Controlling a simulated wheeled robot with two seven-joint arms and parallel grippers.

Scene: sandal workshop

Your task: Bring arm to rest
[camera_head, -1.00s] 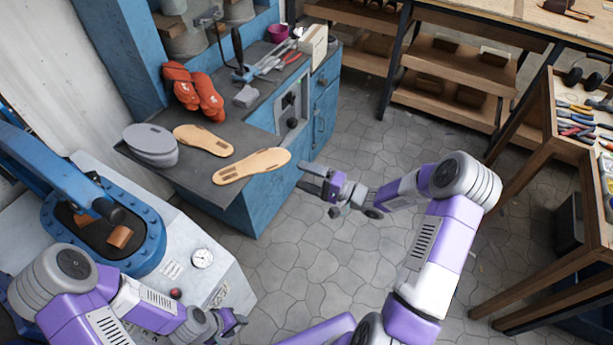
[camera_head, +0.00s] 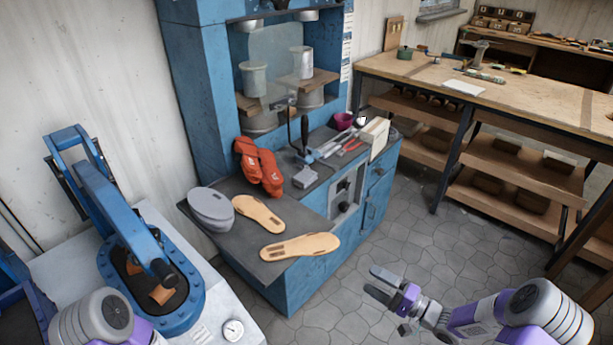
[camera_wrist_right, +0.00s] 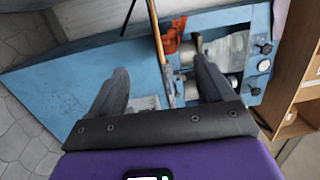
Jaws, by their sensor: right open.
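My right gripper (camera_head: 381,287) is open and empty in the head view, held over the grey stone floor to the right of the blue bench's front. Its two dark fingers (camera_wrist_right: 160,88) stand wide apart in the right wrist view with nothing between them, facing the blue bench (camera_wrist_right: 70,85). The right forearm comes in from the lower right. My left arm shows only as a grey and purple joint at the lower left of the head view. The left gripper is outside the picture.
Two tan insoles (camera_head: 300,246) and grey sole pieces (camera_head: 211,209) lie on the blue bench's dark top (camera_head: 190,212). Orange gloves (camera_head: 259,166) and tools lie behind. A blue press (camera_head: 190,308) stands at left, a wooden workbench (camera_head: 540,98) at right. Floor (camera_head: 345,325) between is clear.

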